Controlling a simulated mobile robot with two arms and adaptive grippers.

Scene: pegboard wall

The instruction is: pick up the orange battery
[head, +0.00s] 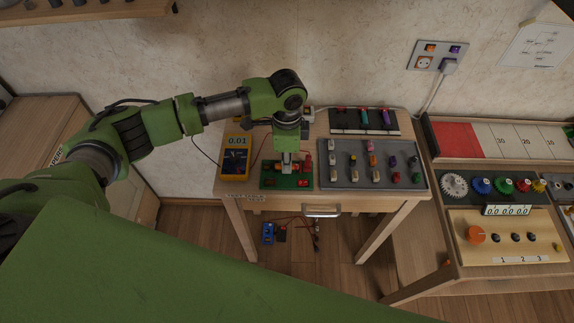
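My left gripper (286,168) points down over a small green board (273,184) on the wooden table. Its fingers are small and partly hide the board, so I cannot tell whether they are open or shut, or hold anything. Small orange and red parts show on the board beside the fingers. A small upright piece with an orange top (371,146) stands in the grey tray (335,183), to the right of the gripper and apart from it. It may be the orange battery; it is too small to be sure. My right gripper is not in view.
A yellow meter (236,156) reading 0.01 lies left of the board. Several small coloured pieces stand in the tray. A dark rack (350,129) sits behind it. Another bench with gears (454,186) and knobs is at the right. A blue item (268,233) lies on the floor.

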